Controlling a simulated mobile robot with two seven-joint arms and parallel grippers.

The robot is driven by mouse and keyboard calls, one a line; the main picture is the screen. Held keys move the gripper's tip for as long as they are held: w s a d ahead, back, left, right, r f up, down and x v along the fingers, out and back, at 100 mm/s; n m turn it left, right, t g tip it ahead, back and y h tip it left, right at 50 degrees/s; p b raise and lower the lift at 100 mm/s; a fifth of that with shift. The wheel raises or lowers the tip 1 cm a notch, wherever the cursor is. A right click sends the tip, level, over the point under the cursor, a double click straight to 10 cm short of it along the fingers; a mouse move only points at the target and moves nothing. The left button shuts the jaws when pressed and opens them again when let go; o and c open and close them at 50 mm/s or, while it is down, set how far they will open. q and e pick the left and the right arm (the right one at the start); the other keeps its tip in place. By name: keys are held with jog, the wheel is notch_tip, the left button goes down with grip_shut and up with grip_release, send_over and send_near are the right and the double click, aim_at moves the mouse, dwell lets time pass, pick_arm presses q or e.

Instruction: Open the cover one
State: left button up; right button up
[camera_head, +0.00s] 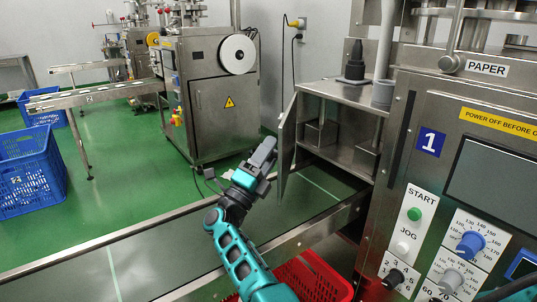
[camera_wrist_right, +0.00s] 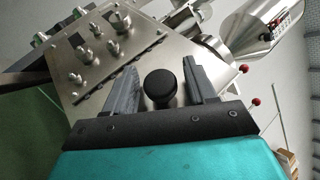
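The metal cover (camera_head: 288,140) of the box beside machine one (camera_head: 431,141) stands swung outward, seen nearly edge-on in the head view. The inside of the box is visible. My right gripper (camera_head: 262,155) is beside the left face of this cover. In the right wrist view my right gripper (camera_wrist_right: 161,88) is open, one finger on each side of a round black knob (camera_wrist_right: 160,86). Gaps show between the knob and both fingers. The knob is hidden in the head view, so I cannot tell for sure that it sits on this cover. My left gripper is not visible.
A conveyor (camera_head: 165,245) runs below the cover. A red crate (camera_head: 312,280) is under it at the front. Control dials (camera_head: 471,244) are at the right. Blue crates (camera_head: 28,172) stand on the green floor at left. A metal panel with several knobs (camera_wrist_right: 94,49) shows in the wrist view.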

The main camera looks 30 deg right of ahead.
jog(key=shift+s+a+f, duration=0.15)
jog(key=shift+a+f, duration=0.1)
jog(key=shift+a, duration=0.15)
pick_arm(q)
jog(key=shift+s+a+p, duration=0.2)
jog(key=shift+p, duration=0.45)
pick_arm(e)
jog(key=s+a, duration=0.1)
jog(key=a, duration=0.3)
jog(key=s+a, duration=0.2)
jog(key=a, duration=0.2)
jog(key=s+a+f, duration=0.1)
jog(key=a, duration=0.3)
jog(key=shift+s+a, duration=0.4)
